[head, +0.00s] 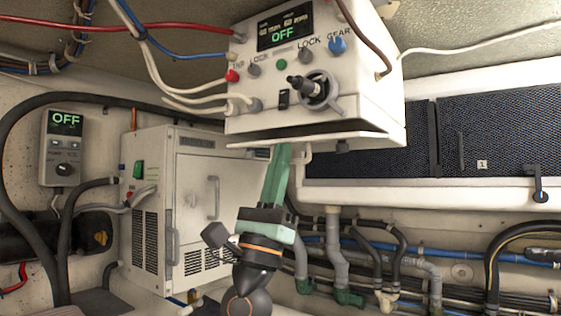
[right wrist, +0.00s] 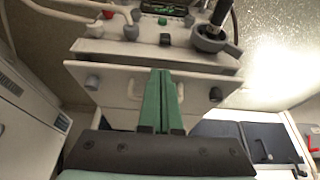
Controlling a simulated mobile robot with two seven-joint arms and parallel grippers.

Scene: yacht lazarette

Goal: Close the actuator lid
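The actuator (head: 300,75) is a white box high in the head view, with a display reading OFF, knobs and a black-handled lever. Its lid (head: 315,139) is a white plate along the underside, standing open with a dark gap above it. In the right wrist view the lid (right wrist: 110,78) shows its face, with a pale handle (right wrist: 134,88) and two grey knobs. My right gripper (head: 282,150) is below the lid, green fingers pointing up and together. In the right wrist view the fingers (right wrist: 163,75) cover the handle's middle; contact cannot be told. My left gripper is out of view.
A white cabinet (head: 190,165) with a vented front stands left of my right arm. A small wall controller (head: 64,147) reads OFF. Dark mesh-front lockers (head: 370,140) are on the right, with pipes and hoses (head: 340,250) below. Cables run into the actuator's left side.

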